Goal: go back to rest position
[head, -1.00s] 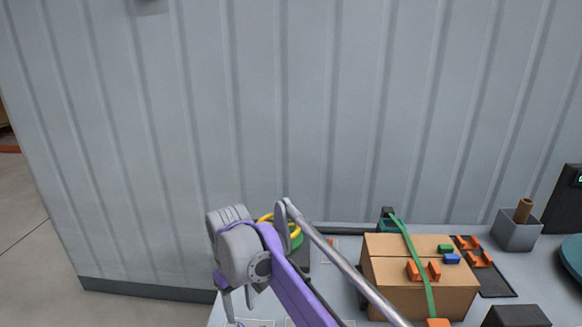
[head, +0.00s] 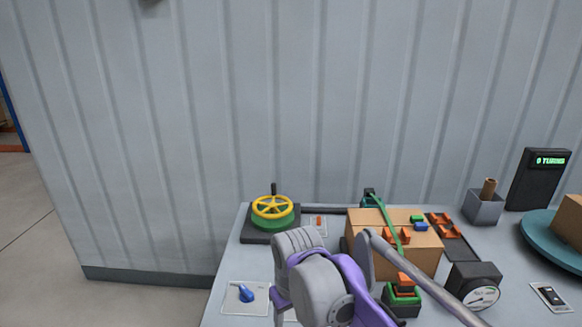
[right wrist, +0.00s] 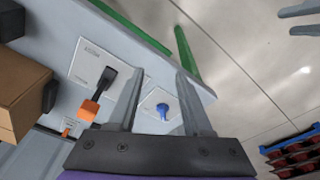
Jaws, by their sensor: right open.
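My right gripper (right wrist: 160,105) is open and empty in the right wrist view, its two fingers apart above the table's edge. In the head view the grey and purple right wrist (head: 320,280) is at the bottom middle, over the table's front part, with most of the fingers hidden or cut off. Two grey prongs apart at the top right corner of the wrist view look like my left gripper's fingers (right wrist: 300,20), cut by the frame. The left arm does not show in the head view.
The table (head: 225,270) carries a yellow handwheel (head: 272,207), a blue knob (head: 246,292), a strapped cardboard box (head: 425,255), a gauge (head: 481,298) and a round turntable (head: 535,240). A black lever with an orange end (right wrist: 90,108) lies beside the right gripper. A corrugated wall stands behind.

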